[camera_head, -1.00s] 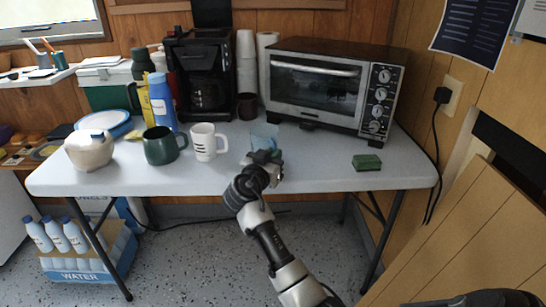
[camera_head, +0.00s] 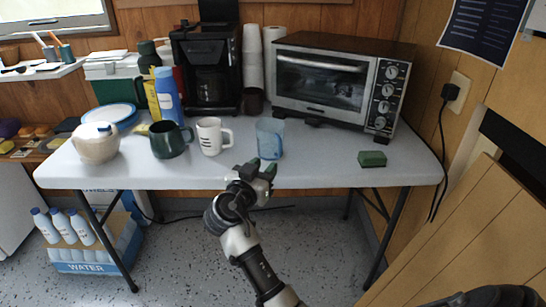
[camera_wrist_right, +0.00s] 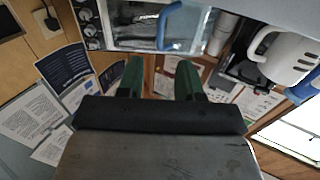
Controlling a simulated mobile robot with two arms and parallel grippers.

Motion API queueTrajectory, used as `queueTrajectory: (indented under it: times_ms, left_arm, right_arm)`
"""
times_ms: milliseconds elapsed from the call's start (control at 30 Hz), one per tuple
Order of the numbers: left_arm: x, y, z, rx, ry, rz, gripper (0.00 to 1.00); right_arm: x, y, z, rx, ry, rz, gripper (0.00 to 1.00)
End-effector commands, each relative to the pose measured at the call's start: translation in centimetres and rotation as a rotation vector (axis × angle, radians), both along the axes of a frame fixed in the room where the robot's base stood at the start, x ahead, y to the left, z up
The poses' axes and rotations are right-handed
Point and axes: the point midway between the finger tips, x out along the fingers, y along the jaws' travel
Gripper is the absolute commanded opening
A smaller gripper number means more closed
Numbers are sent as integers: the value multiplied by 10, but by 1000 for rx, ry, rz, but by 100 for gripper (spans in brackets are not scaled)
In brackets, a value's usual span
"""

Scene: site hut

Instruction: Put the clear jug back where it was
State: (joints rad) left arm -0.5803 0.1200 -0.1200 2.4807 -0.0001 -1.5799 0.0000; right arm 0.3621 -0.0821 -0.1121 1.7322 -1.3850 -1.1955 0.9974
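The clear, blue-tinted jug (camera_head: 270,138) stands upright on the white table, near its front edge and in front of the toaster oven. My right gripper (camera_head: 256,172) is just in front of the jug and a little lower, apart from it. In the right wrist view, the green fingertips of my right gripper (camera_wrist_right: 160,78) are spread with nothing between them. A blue handle (camera_wrist_right: 170,25), which looks like the jug's, shows beyond them. My left gripper is not in view.
A white mug (camera_head: 209,137) and a dark green mug (camera_head: 168,141) stand left of the jug. A green sponge-like block (camera_head: 372,159) lies to the right. The toaster oven (camera_head: 325,80) and coffee maker (camera_head: 208,70) stand behind. The table between jug and block is clear.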

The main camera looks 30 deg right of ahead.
Motion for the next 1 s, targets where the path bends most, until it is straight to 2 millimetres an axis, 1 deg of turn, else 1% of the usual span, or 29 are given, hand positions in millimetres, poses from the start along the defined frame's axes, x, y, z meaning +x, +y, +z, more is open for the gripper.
queueTrajectory:
  times_ms: [33, 100, 200, 267, 367, 467, 500, 567, 600, 667, 700, 767, 800, 833, 900, 1000]
  left_arm:
    - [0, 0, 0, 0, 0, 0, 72]
    - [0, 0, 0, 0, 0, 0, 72]
    - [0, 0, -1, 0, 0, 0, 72]
    - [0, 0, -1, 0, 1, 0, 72]
    - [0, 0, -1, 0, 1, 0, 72]
    - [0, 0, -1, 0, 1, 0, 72]
    - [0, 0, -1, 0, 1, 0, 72]
    - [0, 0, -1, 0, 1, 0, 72]
    - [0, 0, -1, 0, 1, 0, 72]
    - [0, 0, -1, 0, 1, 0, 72]
    - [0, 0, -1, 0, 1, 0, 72]
    - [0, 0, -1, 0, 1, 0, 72]
    - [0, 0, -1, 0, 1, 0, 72]
    - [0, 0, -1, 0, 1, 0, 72]
    - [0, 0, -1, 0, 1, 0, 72]
    - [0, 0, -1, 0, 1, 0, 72]
  right_arm:
    - [-5, 8, -1, 3, 1, 2, 36]
    - [-10, 17, -1, 2, 0, 1, 36]
    - [-15, 25, -1, 1, 1, 1, 36]
    - [-18, 27, -3, 5, 7, 1, 36]
    - [-30, 24, -23, 39, 71, 15, 36]
    - [-56, 17, -65, 119, 222, 59, 36]
    - [-71, 16, -87, 160, 306, 92, 36]
    - [-99, 16, -118, 225, 442, 158, 36]
    - [-118, 18, -137, 269, 535, 213, 36]
    - [-149, 25, -161, 327, 671, 309, 36]
    - [-171, 31, -174, 362, 759, 381, 36]
    - [-202, 42, -189, 407, 880, 494, 36]
    - [-222, 50, -195, 433, 950, 572, 36]
    - [-236, 56, -199, 450, 998, 630, 36]
    - [-265, 69, -203, 481, 1089, 756, 36]
    - [-294, 84, -203, 508, 1174, 896, 36]
